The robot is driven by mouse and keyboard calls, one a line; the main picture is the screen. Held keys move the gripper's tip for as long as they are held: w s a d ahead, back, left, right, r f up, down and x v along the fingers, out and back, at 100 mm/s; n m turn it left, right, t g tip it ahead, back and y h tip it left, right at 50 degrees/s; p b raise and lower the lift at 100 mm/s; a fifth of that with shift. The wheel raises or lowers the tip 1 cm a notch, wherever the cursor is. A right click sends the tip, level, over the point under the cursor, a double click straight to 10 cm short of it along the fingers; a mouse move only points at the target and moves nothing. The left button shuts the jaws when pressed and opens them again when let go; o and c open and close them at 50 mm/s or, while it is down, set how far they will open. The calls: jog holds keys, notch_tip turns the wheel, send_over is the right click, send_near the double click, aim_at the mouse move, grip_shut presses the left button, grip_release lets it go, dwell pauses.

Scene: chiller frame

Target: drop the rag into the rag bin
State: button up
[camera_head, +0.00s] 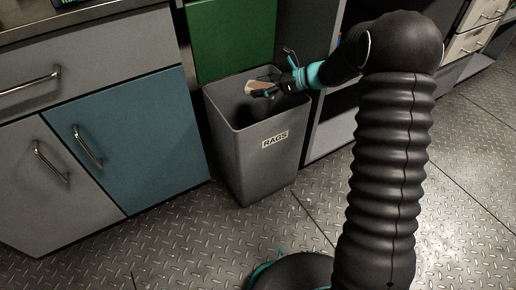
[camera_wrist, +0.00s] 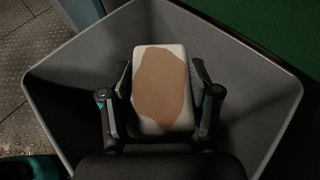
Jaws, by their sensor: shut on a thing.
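The rag bin (camera_head: 258,150) is a grey open-topped bin with a "RAGS" label, standing on the floor. Its rim and inner walls surround my gripper in the wrist view (camera_wrist: 75,75). The rag (camera_wrist: 160,88) is a white, block-shaped piece with a large brown patch. In the head view the rag (camera_head: 258,86) shows small over the bin's opening. My gripper (camera_wrist: 162,100) is shut on the rag, with one finger on each side of it. In the head view my gripper (camera_head: 272,90) is over the bin's mouth. The rag's underside is hidden.
A green panel (camera_head: 230,38) stands behind the bin. Grey and blue cabinets (camera_head: 130,140) with handles are at the left. A shelf unit stands close at the bin's right. The diamond-plate floor (camera_head: 180,250) in front is open.

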jog(key=o, duration=1.4)
jog(key=shift+c, duration=0.2)
jog(key=v, duration=1.2)
jog(key=shift+r, duration=0.15)
